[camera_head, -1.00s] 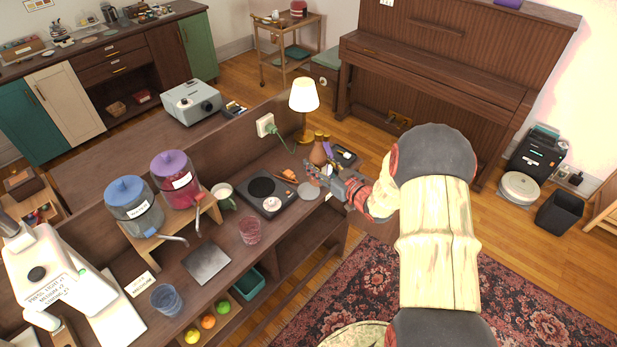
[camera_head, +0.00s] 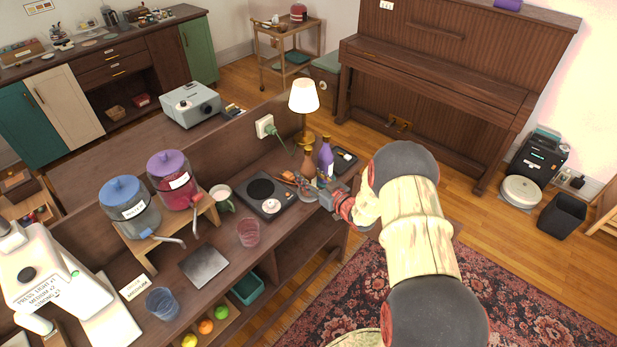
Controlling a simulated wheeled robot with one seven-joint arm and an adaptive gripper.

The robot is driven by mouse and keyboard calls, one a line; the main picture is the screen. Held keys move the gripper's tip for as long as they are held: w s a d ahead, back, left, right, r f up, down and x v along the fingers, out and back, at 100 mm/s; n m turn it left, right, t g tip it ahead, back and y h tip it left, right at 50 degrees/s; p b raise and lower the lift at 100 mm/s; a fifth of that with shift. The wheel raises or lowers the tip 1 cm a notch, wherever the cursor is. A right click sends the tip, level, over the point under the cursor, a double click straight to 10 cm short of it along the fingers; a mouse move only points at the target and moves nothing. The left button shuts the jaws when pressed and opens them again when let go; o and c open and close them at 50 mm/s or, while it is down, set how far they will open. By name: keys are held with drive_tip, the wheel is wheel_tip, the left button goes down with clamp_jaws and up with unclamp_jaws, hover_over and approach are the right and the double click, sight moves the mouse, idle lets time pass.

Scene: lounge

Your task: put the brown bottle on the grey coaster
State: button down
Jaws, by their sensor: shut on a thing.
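The brown bottle (camera_head: 308,164) stands roughly upright near the far right end of the dark wooden counter. My gripper (camera_head: 308,184) is shut on it, low on its body, and hides its lower part. A round grey coaster showed on the counter here a second ago. It is now hidden behind my gripper and the bottle, so I cannot tell whether the bottle's base touches it.
A purple bottle (camera_head: 326,157) stands close to the right of the brown bottle. A lit lamp (camera_head: 304,97) is behind, and a dark hotplate-like device (camera_head: 262,190) is to the left. A red glass (camera_head: 249,232) and a grey square plate (camera_head: 204,266) stand nearer.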

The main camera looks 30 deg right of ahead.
drive_tip(key=shift+r, duration=0.1)
drive_tip(key=c, duration=1)
unclamp_jaws()
drive_tip(key=shift+f, duration=0.2)
drive_tip(key=shift+r, duration=0.1)
